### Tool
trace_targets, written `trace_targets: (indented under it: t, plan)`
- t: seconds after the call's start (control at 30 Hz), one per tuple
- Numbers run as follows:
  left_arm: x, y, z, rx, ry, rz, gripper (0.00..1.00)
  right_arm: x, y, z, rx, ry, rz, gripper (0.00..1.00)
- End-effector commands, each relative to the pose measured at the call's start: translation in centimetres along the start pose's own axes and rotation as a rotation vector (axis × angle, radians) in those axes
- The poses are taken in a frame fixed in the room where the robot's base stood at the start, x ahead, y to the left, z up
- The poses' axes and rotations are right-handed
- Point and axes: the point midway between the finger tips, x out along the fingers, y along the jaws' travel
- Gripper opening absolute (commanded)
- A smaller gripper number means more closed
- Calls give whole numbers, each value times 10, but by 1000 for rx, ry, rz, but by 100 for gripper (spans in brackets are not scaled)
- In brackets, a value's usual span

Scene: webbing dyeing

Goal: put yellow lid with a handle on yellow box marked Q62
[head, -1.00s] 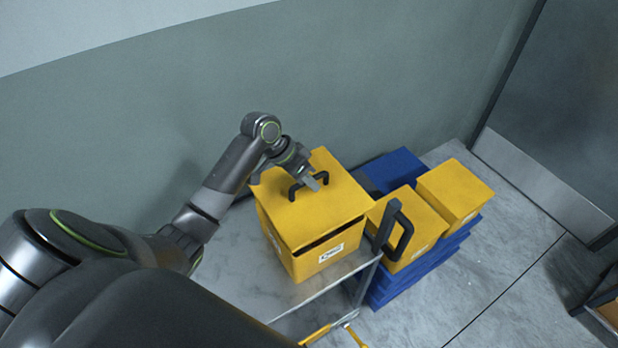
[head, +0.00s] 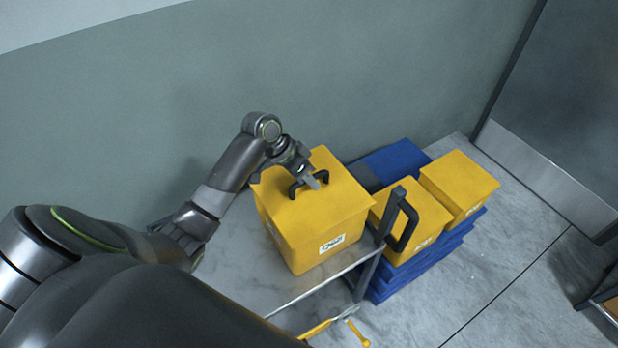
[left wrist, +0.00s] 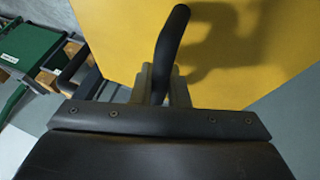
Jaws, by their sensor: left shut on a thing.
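The yellow lid (head: 328,206) with a black handle (head: 311,183) sits on top of the yellow box (head: 312,250), whose white front label is too small to read surely. No gap shows between lid and box along the front. My left gripper (head: 316,182) is shut on the handle, above the lid. In the left wrist view the handle (left wrist: 172,45) stands between the fingers (left wrist: 160,85), with the yellow lid (left wrist: 250,40) behind it. My right gripper is not in view.
The box stands on a grey metal cart top (head: 235,250) with a black push handle (head: 401,220) at its right. Beyond it are yellow boxes (head: 458,185) on blue crates (head: 425,265). A wall stands behind. A yellow tool (head: 335,325) lies below the cart's top.

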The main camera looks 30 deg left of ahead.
Motion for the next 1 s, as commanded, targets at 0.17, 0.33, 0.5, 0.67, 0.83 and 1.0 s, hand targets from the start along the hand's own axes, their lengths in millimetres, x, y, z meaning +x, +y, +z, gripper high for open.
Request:
trace_targets:
  t: [0.17, 0.33, 0.5, 0.67, 0.83, 1.0]
  plan:
    - [1, 0, 0, 1, 1, 0, 0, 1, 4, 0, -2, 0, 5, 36]
    - [4, -1, 1, 1, 1, 0, 0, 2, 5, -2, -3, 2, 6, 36]
    - [6, -2, 2, 1, 1, 1, 0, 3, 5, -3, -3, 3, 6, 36]
    - [8, -2, 4, 1, 1, 1, 0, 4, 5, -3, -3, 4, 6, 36]
    - [7, -2, 3, 1, 1, 0, 36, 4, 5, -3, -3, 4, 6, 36]
    - [8, -2, 3, 1, 0, 0, 40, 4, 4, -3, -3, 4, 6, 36]
